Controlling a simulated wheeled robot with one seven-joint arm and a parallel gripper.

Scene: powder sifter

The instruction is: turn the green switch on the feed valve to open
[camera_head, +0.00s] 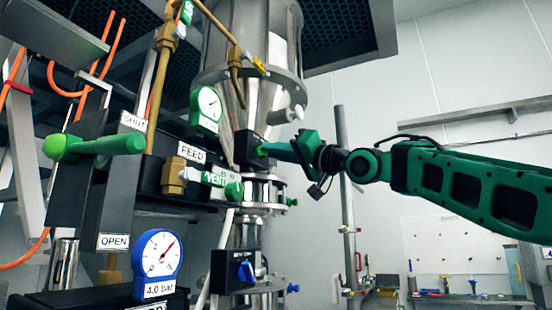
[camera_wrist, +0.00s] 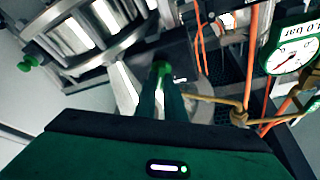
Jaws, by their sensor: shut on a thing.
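The green switch (camera_head: 262,152) sits on a small black box (camera_head: 246,145) beside the steel column, right of the FEED label. My gripper (camera_head: 272,148) reaches in from the right with its fingers at this switch and is shut on it. The fingers cover most of the switch, so its turned position cannot be told. In the wrist view, my green fingers (camera_wrist: 160,90) close together at a bright green part (camera_wrist: 163,68) in front of the dark box.
Gauges (camera_head: 206,106) and (camera_head: 159,260), a blue switch (camera_head: 245,272) and pipes crowd the column.

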